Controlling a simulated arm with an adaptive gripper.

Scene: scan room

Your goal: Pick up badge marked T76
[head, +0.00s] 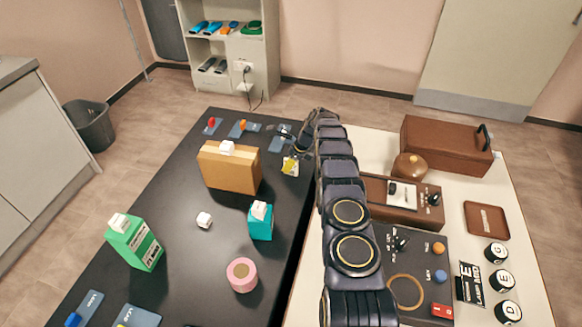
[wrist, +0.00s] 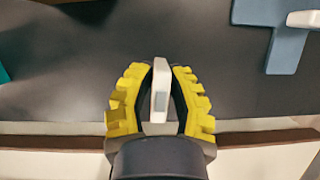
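My gripper (wrist: 161,72) has yellow ridged fingers and is closed around a thin white piece (wrist: 160,92) with a grey patch, seen nearly edge-on in the wrist view. The fingertips press in on both sides of it. In the head view my gripper (head: 290,165) is over the right edge of the black table, below the far end of my arm. No marking T76 can be read in either view, so I cannot tell whether this piece is the badge. Small white blocks sit on the brown box (head: 228,172), green carton (head: 134,245) and teal box (head: 260,226).
One blue plate (wrist: 287,40) is close to my gripper. A cream table with a control panel stands right.

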